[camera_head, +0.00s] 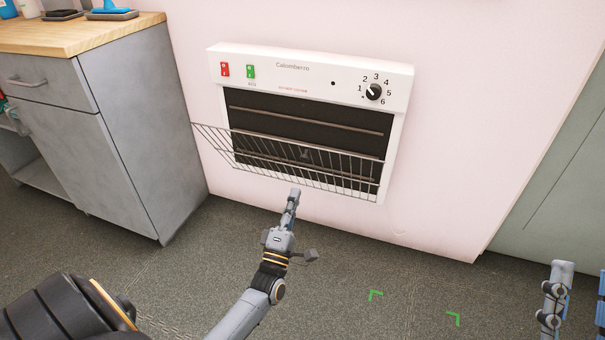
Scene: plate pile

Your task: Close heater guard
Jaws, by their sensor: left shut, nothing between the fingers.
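The white wall heater (396,131) hangs on the pale pink wall, with a red switch, a green switch and a black dial on its top panel. Its wire guard (290,163) is tilted out and down from the heater's dark opening, leaving the upper part of the opening uncovered. My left gripper (295,193) is shut and empty. In the picture it sits just at the guard's lower front edge; I cannot tell whether it touches the wires. My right gripper (556,290) shows only in part at the lower right, and its fingers are not clear.
A grey cabinet (120,125) with a wooden top (85,33) stands left of the heater. A grey-green panel (560,185) is at the right. The dark floor (400,265) below the heater is clear, apart from green corner marks (375,295).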

